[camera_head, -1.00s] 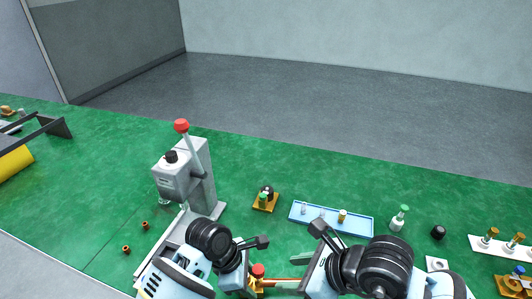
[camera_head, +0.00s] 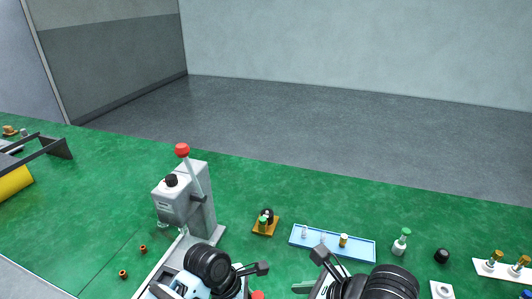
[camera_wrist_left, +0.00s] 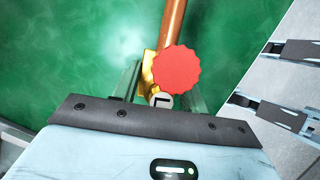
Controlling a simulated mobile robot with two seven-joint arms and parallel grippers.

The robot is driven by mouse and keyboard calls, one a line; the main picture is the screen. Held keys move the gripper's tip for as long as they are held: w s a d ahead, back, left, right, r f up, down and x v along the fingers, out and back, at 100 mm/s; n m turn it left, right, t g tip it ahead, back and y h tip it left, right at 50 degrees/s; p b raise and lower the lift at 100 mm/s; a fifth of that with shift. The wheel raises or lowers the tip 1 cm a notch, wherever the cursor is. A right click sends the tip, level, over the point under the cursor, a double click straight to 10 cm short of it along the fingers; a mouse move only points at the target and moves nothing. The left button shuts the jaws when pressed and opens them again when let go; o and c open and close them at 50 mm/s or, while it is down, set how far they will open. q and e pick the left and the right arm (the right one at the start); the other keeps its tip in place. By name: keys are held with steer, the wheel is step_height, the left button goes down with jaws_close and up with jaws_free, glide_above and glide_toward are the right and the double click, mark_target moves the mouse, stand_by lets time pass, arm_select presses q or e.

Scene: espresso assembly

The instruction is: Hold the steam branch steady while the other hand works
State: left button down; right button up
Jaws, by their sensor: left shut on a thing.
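The steam branch shows in the left wrist view as a copper pipe (camera_wrist_left: 173,24), a brass body (camera_wrist_left: 149,72) and a scalloped red knob (camera_wrist_left: 179,69). In the head view only the top of its red knob (camera_head: 257,295) shows at the bottom edge. My left gripper (camera_wrist_left: 160,98) is shut on the brass body, with a finger on each side; the knob partly covers the grip. The pipe runs up out of the wrist picture. My right gripper (camera_head: 306,288) is at the bottom edge of the head view, right of the knob. Its fingertips are mostly cut off, so its opening is unclear.
The grey espresso machine (camera_head: 203,210) with a red-tipped lever stands behind my left arm. A small orange stand (camera_head: 265,229), a blue tray (camera_head: 365,250), a green-capped part (camera_head: 400,243) and a black knob (camera_head: 441,256) lie behind and right. Two small copper pieces (camera_head: 123,273) lie left.

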mark_target(263, 298)
steer(key=shift+w+d+f+n+g+y, duration=0.1)
steer(key=shift+w+n+g+y, duration=0.25)
steer(key=shift+w+n+g, duration=0.25)
steer(key=shift+w+d+f+n+g+y, duration=0.1)
steer(key=shift+w+n+g+y, duration=0.3)
steer(key=shift+w+n, duration=0.3)
steer(key=shift+s, duration=0.1)
steer(key=shift+x, duration=5.05)
jaws_close()
